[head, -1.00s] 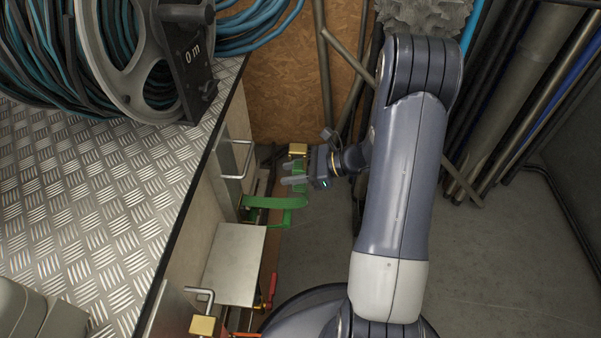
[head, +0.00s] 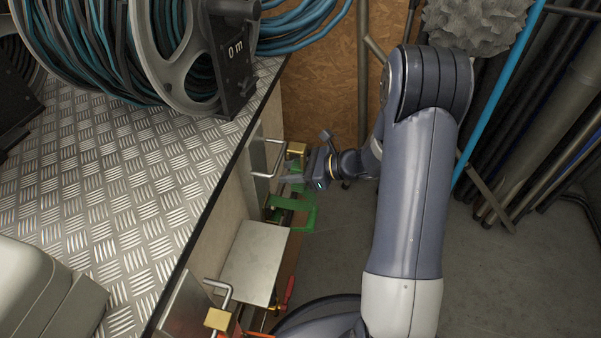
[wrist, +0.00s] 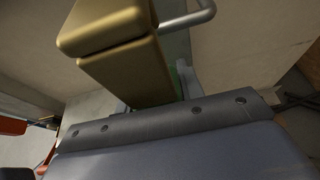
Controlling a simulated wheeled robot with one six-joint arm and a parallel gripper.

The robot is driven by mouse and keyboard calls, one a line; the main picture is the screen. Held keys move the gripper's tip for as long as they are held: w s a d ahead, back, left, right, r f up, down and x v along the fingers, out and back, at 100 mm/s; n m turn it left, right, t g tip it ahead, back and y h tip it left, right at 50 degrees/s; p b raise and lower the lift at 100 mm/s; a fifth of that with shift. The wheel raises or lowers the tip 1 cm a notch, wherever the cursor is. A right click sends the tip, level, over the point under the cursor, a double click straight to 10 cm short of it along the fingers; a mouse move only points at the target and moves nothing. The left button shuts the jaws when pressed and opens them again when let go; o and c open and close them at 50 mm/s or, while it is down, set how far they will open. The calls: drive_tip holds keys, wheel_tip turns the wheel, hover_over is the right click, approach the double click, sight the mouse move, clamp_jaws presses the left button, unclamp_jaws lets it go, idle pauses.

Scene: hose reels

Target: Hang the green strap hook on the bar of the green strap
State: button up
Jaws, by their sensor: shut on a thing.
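The green strap hook, a brass-coloured block (head: 296,149), is at the tips of my gripper (head: 291,180), which is shut on it. It fills the upper left of the wrist view (wrist: 115,50). The silver bar (head: 272,143) sticks out from the bench side, just left of the hook. Its bent end shows at the top of the wrist view (wrist: 204,14). I cannot tell whether hook and bar touch. The green strap (head: 305,217) hangs below my gripper; only a sliver shows in the wrist view.
A flat metal plate (head: 256,262) juts out below the green strap. Another brass hook (head: 218,319) sits by a second bar at the lower left. The treadplate bench top (head: 120,200) with hose reels is on the left. Pipes stand on the right.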

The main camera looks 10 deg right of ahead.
drive_tip(key=shift+w+a, duration=0.25)
drive_tip(key=shift+a, duration=0.4)
drive_tip(key=shift+w+a, duration=0.3)
drive_tip(key=shift+a, duration=0.35)
drive_tip(key=shift+w+a, duration=0.25)
drive_tip(key=shift+a, duration=0.4)
drive_tip(key=shift+f+b, duration=1.4)
drive_tip(key=shift+f, duration=0.05)
drive_tip(key=o, duration=1.2)
drive_tip(key=p+v, duration=0.3)
drive_tip(key=v, duration=0.7)
drive_tip(key=shift+s+d+p, duration=0.15)
drive_tip(key=shift+d+p, duration=0.15)
